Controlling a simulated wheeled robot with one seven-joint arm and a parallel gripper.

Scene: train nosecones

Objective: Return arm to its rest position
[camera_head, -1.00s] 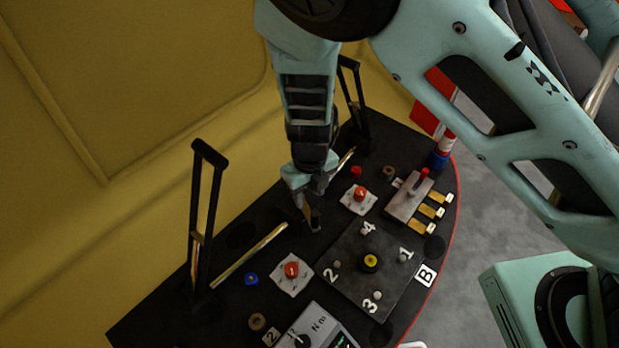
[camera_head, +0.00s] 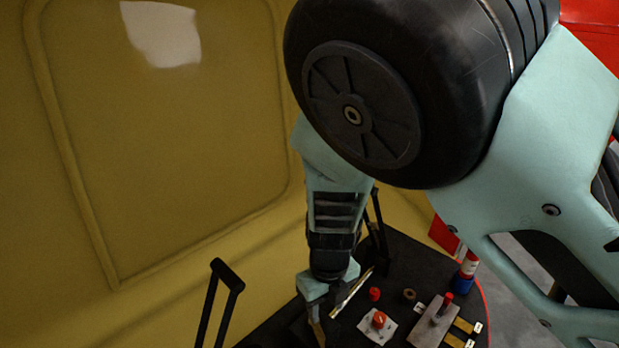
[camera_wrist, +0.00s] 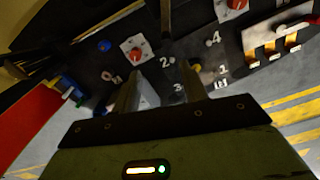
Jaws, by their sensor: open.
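My gripper (camera_head: 317,322) is seen from above in the head view, over the black control panel (camera_head: 400,262). In the wrist view my gripper (camera_wrist: 146,98) shows two fingers spread apart with nothing held between them. The panel (camera_wrist: 190,45) lies beyond the fingertips, with a red knob (camera_wrist: 136,53), a blue button (camera_wrist: 104,46) and numbered positions around a yellow button (camera_wrist: 196,66). In the head view, my upper arm covers much of the upper right.
A black upright handle (camera_head: 226,277) stands left of my gripper and another (camera_head: 378,230) stands close behind it. A red knob (camera_head: 379,319), a grey lever block (camera_head: 432,325) and a red, white and blue post (camera_head: 467,268) are to the right. A yellow wall (camera_head: 165,150) rises behind.

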